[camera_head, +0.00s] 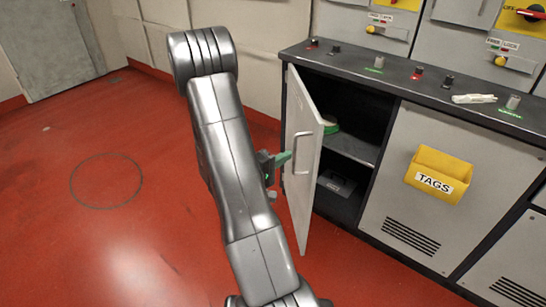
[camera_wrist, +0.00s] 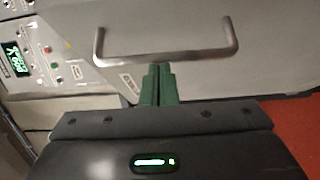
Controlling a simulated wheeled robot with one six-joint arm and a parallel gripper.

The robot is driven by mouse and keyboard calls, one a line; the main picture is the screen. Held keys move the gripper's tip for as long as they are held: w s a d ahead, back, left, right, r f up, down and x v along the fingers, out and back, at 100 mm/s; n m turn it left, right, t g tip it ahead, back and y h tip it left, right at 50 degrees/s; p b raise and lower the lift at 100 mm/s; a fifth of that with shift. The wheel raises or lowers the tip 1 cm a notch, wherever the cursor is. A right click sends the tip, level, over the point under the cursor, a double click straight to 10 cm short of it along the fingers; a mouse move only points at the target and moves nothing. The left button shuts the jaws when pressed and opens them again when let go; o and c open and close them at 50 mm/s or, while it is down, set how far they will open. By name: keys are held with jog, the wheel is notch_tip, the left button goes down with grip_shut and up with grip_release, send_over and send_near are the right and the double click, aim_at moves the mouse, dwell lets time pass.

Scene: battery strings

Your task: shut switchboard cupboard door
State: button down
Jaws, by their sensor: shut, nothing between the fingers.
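The switchboard cupboard door (camera_head: 301,160) is light grey and stands well open, swung out from the dark-framed cupboard (camera_head: 345,150). Its bar handle (camera_head: 301,153) is on the side that shows towards my arm. My gripper (camera_head: 284,158) is at the door's outer face beside the handle, with green fingers shut and empty. In the wrist view the shut fingertips (camera_wrist: 158,70) are just below the handle (camera_wrist: 165,54), close to the door face (camera_wrist: 200,80). I cannot tell whether they touch it.
A shelf inside the cupboard holds a green and white item (camera_head: 330,126), with a dark box (camera_head: 338,183) below. A yellow TAGS bin (camera_head: 438,174) hangs on the panel to the right. The counter top (camera_head: 395,78) carries several knobs. The red floor (camera_head: 120,220) at left is clear.

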jog(key=w+d+n+t+y+b, duration=0.1)
jog(key=w+d, duration=0.2)
jog(key=d, duration=0.6)
jog(key=w+d+n+t+y+b, duration=0.1)
jog(key=w+d, duration=0.3)
jog(key=d, duration=0.6)
jog(key=w+d+n+t+y+b, duration=0.1)
jog(key=w+d+y+b, duration=0.1)
jog(key=d, duration=0.7)
jog(key=shift+w+d+r+b, duration=0.3)
jog(key=shift+w+d+b, duration=0.15)
jog(key=shift+w, duration=0.55)
